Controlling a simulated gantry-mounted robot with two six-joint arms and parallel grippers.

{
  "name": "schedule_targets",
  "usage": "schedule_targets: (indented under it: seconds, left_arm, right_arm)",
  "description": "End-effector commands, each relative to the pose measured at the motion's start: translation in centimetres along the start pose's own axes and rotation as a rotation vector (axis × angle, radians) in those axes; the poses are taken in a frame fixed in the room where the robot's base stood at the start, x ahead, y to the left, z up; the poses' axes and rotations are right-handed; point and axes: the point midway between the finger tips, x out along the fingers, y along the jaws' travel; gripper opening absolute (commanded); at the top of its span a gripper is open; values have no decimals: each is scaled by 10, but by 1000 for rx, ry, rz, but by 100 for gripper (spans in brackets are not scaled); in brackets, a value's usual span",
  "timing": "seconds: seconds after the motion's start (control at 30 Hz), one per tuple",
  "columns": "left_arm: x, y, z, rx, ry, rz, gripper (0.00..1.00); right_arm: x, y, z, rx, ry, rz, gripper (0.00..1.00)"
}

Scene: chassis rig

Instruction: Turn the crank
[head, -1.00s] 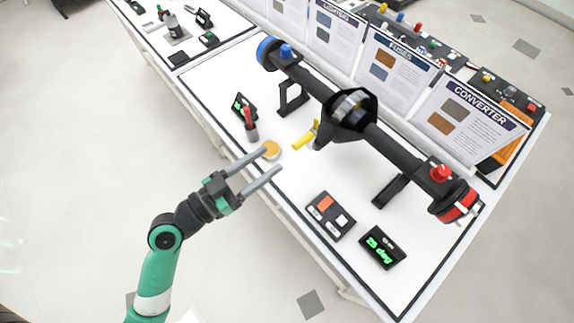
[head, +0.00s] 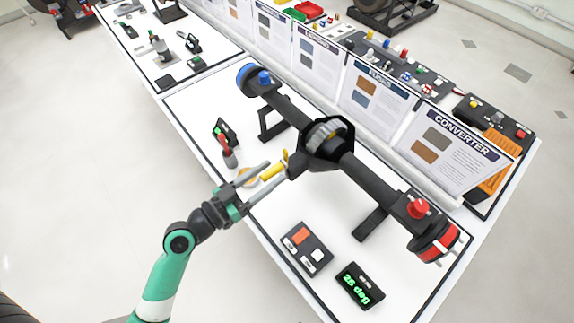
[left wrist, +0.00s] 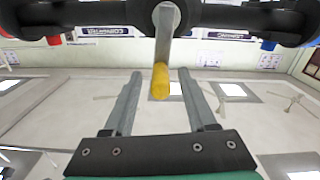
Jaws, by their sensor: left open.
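The crank's yellow handle (head: 272,171) sticks out from the front of the black axle housing (head: 326,147). My left gripper (head: 278,170) is open, its two grey fingers pointing at the axle with the handle between their tips. In the left wrist view the handle (left wrist: 160,82) hangs on a grey bar between the open fingers (left wrist: 160,76), with a visible gap on both sides. The black axle runs across the top of that view. My right gripper is not in view.
A black display (head: 360,287) with green digits, seemingly 26 deg, and a button box (head: 306,250) lie on the white table. Signboards (head: 455,150) line the back.

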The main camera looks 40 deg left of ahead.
Motion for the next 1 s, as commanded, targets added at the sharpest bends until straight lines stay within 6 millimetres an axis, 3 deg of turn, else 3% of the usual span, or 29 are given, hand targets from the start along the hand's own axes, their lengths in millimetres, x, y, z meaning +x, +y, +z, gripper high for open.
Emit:
schedule_targets:
  seconds: [0.3, 0.63, 1.0]
  left_arm:
    - [1, -2, 0, 1, 1, -6, 57]
    - [1, -2, 0, 1, 1, -6, 0]
    - [1, -2, 0, 1, 0, -5, 0]
  right_arm:
    - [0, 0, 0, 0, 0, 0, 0]
    - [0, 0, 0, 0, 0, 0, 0]
    - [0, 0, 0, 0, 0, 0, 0]
